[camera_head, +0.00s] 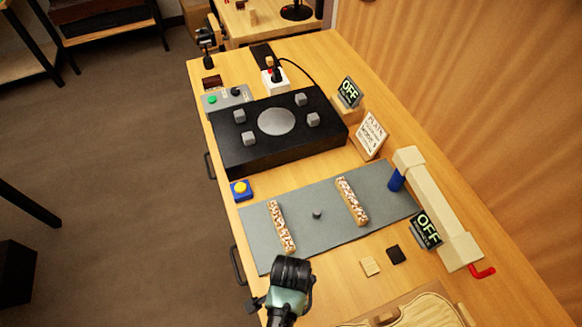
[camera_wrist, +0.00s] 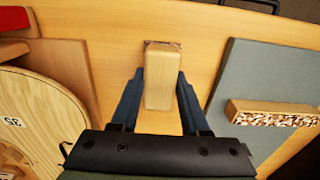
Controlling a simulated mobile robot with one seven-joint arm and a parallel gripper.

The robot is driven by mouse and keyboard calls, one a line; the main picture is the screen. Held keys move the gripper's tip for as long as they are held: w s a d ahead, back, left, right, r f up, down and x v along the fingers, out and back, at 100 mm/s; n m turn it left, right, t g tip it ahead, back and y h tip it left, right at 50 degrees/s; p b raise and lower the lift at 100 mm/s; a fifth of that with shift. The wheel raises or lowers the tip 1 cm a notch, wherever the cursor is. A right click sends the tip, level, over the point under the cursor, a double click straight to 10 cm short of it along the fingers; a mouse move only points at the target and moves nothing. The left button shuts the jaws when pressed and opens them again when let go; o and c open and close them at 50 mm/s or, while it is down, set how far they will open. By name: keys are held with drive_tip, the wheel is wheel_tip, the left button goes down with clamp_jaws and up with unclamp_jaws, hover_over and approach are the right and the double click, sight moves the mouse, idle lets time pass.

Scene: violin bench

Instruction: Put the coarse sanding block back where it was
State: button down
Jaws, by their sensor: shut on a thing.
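My gripper (camera_wrist: 160,88) is shut on a pale wooden sanding block (camera_wrist: 163,75), with one blue-grey finger on each side of it. A reddish-brown strip shows at the block's far edge. The block is over bare bench wood, between the violin plate and the grey mat in the wrist view; I cannot tell whether it touches the bench. In the head view my gripper (camera_head: 290,280) is at the near left edge of the bench, and it hides the block. A tan square (camera_head: 370,266) and a dark square (camera_head: 396,254) lie on the bench to the right.
A grey mat (camera_head: 330,238) carries two speckled wooden strips and a small peg. A cream clamp-like bar (camera_head: 435,200) with an OFF display stands at its right. Beyond are a black box (camera_head: 235,150) and a yellow button (camera_head: 240,187). The violin plate (camera_wrist: 35,110) is close by.

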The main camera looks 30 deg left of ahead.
drive_tip(key=shift+c, duration=2)
unclamp_jaws()
wheel_tip(320, 180, up, 12)
drive_tip(key=shift+r, duration=0.15)
